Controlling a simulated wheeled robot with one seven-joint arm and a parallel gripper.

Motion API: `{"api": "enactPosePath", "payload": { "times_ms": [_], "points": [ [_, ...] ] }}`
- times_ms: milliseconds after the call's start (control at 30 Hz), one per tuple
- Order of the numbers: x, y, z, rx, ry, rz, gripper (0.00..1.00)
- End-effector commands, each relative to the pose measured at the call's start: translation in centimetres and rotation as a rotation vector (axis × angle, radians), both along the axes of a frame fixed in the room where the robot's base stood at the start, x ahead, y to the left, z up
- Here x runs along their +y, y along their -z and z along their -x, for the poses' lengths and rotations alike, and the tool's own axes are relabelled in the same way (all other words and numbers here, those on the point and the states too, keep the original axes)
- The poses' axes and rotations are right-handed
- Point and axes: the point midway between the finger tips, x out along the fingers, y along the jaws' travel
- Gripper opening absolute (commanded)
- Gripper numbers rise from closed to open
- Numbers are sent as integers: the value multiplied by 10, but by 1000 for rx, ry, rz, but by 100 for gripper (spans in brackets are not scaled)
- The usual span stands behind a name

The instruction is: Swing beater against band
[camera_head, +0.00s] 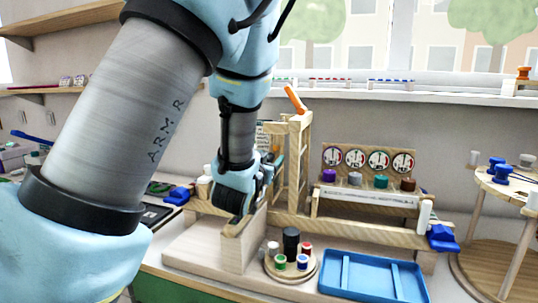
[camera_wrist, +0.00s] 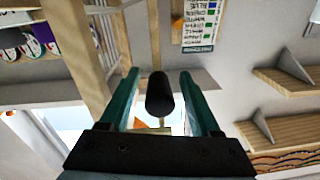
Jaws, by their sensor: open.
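A black cylinder (camera_wrist: 160,94) on a thin pale stick, which looks like the beater head, is between the two teal fingers of my gripper (camera_wrist: 160,74) in the wrist view. There is a gap on each side, so the fingers are open around it and not gripping. In the head view my gripper (camera_head: 270,165) is beside the upright wooden frame (camera_head: 300,160), partly hidden by my arm, and the beater cannot be made out. An orange piece (camera_head: 296,99) tilts at the frame's top. I cannot tell which part is the band.
A wooden board (camera_head: 335,155) with several round dials stands right of the frame, with coloured knobs before it. A round tray (camera_head: 272,276) of small pots and an empty blue tray (camera_head: 350,283) are in front. A round wooden stand (camera_head: 510,184) is at the right.

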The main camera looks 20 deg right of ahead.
Motion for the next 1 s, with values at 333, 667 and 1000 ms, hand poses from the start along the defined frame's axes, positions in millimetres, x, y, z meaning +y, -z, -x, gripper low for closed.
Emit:
{"api": "enactPosePath", "payload": {
  "times_ms": [333,667,1000],
  "points": [
    [-2,0,-2,0,0,0,60],
    [-2,0,-2,0,1,0,23],
    [-2,0,-2,0,1,0,0]
  ]
}}
